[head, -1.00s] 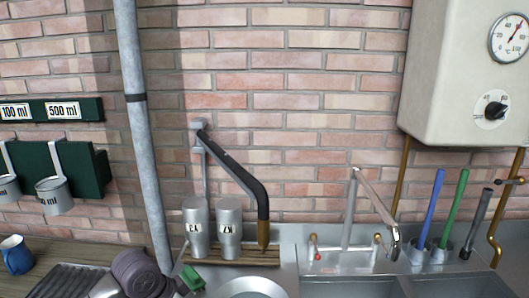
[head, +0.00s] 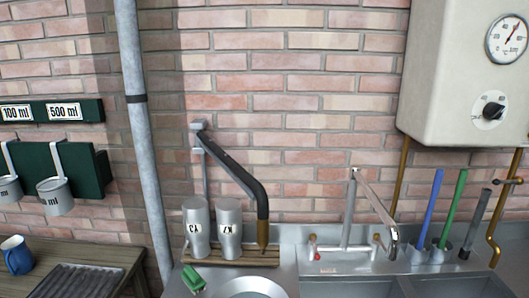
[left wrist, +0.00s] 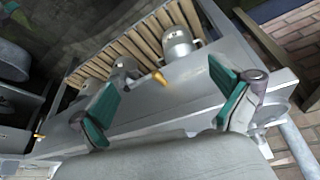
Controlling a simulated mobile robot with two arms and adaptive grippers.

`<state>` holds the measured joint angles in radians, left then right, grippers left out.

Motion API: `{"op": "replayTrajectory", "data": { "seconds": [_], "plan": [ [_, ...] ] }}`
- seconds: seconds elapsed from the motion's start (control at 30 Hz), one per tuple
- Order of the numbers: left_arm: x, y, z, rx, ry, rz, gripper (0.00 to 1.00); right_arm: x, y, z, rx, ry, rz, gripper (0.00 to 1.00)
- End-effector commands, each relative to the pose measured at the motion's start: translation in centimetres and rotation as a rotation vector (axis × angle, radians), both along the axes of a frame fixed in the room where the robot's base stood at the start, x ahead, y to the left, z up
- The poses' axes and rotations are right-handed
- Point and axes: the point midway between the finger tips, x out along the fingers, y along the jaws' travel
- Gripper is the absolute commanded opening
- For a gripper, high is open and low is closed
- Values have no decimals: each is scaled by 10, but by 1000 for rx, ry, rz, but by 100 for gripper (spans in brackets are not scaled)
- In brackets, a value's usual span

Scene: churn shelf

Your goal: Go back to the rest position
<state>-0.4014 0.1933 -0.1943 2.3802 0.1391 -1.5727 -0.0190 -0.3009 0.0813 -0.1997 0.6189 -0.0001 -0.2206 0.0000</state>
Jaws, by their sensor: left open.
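My left gripper (left wrist: 165,95) shows in the left wrist view with its two teal-padded fingers spread wide apart. It is open, and nothing is between the fingers. Behind it are a metal sink surface and a slatted wooden rack (left wrist: 100,50) with metal canisters on it. Neither gripper shows in the head view. My right gripper is in no view.
Two labelled canisters, a left one (head: 196,230) and a right one (head: 229,230), stand by the wall. A pipe (head: 140,130), a tap (head: 370,205) and a boiler (head: 460,75) stand around the sink. A blue mug (head: 17,257) is at left.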

Motion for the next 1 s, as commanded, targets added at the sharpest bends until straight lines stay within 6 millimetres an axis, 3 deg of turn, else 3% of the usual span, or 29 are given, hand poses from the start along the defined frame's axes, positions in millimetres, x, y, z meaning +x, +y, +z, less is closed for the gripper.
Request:
{"op": "replayTrajectory", "data": {
  "seconds": [0.27, 0.47, 0.77, 0.87, 1.0],
  "plan": [
    [-51, 34, 0, 71, 51, 162, 100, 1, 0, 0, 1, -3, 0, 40],
    [-39, 32, -44, 76, 69, 157, 100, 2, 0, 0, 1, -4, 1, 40],
    [-33, 30, -129, 80, 105, 149, 100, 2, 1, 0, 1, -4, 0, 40],
    [-37, 30, -170, 83, 123, 145, 100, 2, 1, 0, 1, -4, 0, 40],
    [-56, 32, -245, 89, 156, 138, 100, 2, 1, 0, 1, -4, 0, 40]
  ]
}}
